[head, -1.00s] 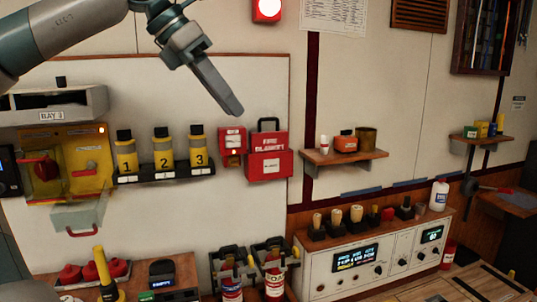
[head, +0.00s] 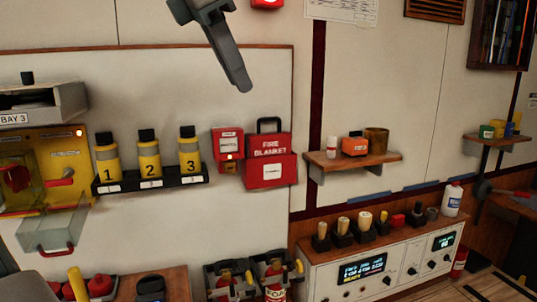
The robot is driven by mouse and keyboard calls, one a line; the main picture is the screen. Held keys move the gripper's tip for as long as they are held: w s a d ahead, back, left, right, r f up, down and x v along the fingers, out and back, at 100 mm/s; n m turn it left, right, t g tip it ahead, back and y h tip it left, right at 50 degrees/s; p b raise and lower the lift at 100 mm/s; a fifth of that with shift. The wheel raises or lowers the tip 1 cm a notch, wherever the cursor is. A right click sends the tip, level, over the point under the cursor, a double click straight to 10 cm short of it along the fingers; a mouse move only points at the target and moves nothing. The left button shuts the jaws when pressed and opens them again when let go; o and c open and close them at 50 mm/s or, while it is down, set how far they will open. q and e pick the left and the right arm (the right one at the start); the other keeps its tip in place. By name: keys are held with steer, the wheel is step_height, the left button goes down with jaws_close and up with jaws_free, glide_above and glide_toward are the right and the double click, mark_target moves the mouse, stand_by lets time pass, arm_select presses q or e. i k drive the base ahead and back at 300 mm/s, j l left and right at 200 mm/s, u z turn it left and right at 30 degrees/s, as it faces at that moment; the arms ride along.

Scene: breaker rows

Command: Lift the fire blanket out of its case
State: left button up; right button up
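The red fire blanket (head: 269,146) has white lettering and a black handle (head: 268,123) on top. It sits upright in its red wall case (head: 271,172), which has a white label; the case hides its lower part. My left gripper (head: 240,86) is in front of the wall, above and a little left of the handle in the picture, apart from it. Its fingers point down and overlap edge-on, so their gap is hidden. Nothing shows held in it.
A red call box (head: 228,144) is close on the case's left, then a rack (head: 150,178) of yellow numbered canisters. A wooden shelf (head: 352,162) with small items juts out on the right. Extinguishers (head: 274,277) stand below. The wall above the case is clear.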

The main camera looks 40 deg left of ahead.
mark_target(260, 144)
steer(key=i+j, duration=0.25)
steer(key=j, duration=0.15)
steer(key=i+j, duration=0.25)
steer(key=j, duration=0.15)
steer(key=i+j, duration=0.25)
steer(key=j, duration=0.15)
